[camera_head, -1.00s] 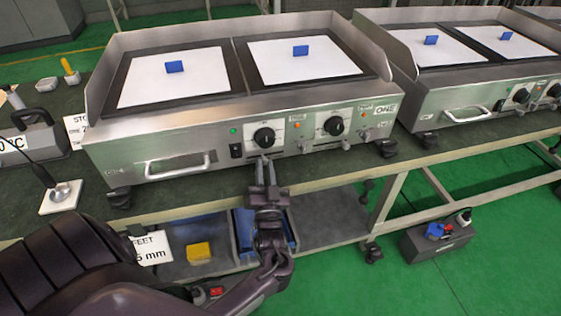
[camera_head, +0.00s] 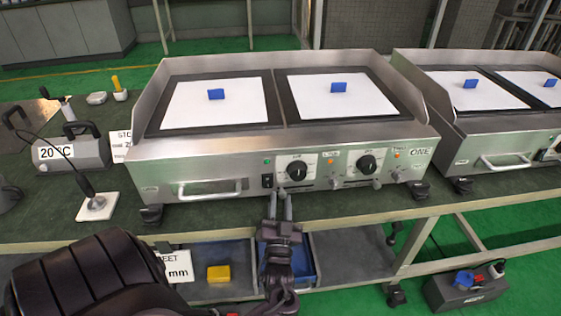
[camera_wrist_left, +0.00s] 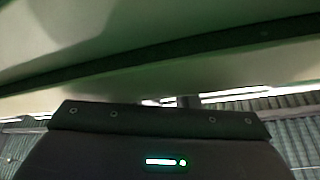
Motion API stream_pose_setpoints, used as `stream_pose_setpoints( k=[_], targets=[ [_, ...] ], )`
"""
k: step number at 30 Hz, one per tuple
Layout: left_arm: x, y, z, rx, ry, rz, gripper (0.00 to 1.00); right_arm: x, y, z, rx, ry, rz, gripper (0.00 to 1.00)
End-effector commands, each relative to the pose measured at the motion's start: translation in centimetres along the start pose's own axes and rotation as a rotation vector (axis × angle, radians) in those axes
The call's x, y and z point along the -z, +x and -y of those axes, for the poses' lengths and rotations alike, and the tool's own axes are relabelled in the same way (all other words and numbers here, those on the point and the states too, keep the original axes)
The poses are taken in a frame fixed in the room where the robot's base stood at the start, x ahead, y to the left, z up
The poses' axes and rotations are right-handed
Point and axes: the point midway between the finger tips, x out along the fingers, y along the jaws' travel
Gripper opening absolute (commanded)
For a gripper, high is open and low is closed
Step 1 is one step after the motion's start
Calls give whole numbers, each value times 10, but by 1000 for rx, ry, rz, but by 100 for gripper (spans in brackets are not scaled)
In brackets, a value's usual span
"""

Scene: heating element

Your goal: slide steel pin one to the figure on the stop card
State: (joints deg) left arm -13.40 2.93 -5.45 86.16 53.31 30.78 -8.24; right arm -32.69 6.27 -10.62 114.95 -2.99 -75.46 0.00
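My left gripper (camera_head: 280,197) is in the middle of the head view, under the front panel of the steel griddle marked ONE (camera_head: 310,140). Its two fingers point at the panel's lower edge, below and left of the left black dial (camera_head: 297,170). A gap shows between the fingers, but whether a steel pin is between the tips is too small to tell. Small steel fittings (camera_head: 335,183) sit along the panel's lower edge, right of the fingers. The stop card (camera_head: 124,144) stands left of the griddle, partly cut off by it; its figure is not fully readable. My right gripper is not in view.
A second griddle (camera_head: 490,135) stands to the right. Left on the bench are a grey block labelled 20 °C (camera_head: 75,152) and a probe on a white plate (camera_head: 97,207). Below are a yellow block (camera_head: 218,273) and a blue bin (camera_head: 303,262).

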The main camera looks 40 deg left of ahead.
Motion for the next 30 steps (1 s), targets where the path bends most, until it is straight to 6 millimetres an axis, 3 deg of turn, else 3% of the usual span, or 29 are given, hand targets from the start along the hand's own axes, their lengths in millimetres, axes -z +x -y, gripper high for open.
stream_pose_setpoints(
  k=[5,18,30],
  targets=[
    [0,-6,-1,-1,-1,0,28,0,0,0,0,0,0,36],
    [-1,-72,0,0,0,2,28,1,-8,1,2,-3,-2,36],
    [0,-78,0,1,0,0,28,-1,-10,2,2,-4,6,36]
  ],
)
